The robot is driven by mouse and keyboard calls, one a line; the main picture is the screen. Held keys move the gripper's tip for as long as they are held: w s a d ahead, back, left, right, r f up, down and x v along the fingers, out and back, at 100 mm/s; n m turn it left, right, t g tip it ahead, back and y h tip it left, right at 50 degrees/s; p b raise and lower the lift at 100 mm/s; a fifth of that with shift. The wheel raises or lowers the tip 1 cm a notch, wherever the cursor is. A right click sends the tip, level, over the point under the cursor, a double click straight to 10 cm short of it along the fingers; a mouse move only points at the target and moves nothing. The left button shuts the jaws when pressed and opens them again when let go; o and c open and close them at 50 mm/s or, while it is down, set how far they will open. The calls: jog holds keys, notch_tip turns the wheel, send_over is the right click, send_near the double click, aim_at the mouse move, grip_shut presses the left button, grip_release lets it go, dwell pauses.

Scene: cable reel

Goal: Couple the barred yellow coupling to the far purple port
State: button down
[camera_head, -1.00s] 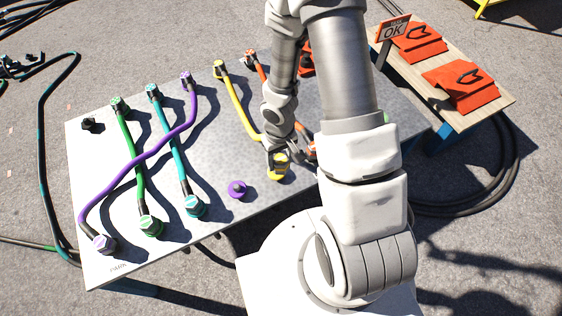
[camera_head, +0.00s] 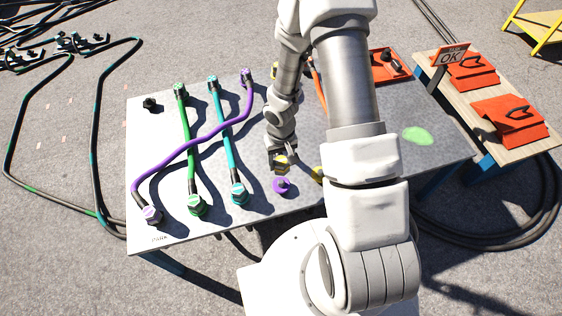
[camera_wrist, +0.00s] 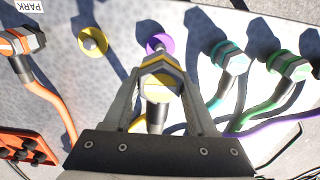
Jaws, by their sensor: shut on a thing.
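My gripper (camera_head: 281,158) is shut on the yellow coupling (camera_wrist: 160,80), a hex-shaped end with a pale band across its face. It also shows between the fingers in the head view (camera_head: 281,166). A bare purple port (camera_head: 282,186) is just below the coupling in the head view and close beyond it in the wrist view (camera_wrist: 159,43), partly covered. The coupling looks apart from the port; the exact gap cannot be told. A bare yellow port (camera_wrist: 92,40) is to the left in the wrist view. My arm hides most of the yellow hose in the head view.
Teal (camera_wrist: 228,56) and green (camera_wrist: 288,64) couplings sit right of the purple port in the wrist view; an orange one (camera_wrist: 27,40) is at left. A purple hose (camera_head: 190,147) crosses the green and teal hoses.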

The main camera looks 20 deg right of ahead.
aim_at(281, 181)
jog(key=shift+f+b, duration=3.6)
jog(key=shift+f, duration=0.8)
jog(key=shift+f+b, duration=0.5)
jog(key=shift+b, duration=0.1)
jog(key=shift+c, duration=0.6)
grip_release()
notch_tip(281, 181, up, 18)
jog(key=p, duration=0.7)
jog(key=shift+f, duration=0.25)
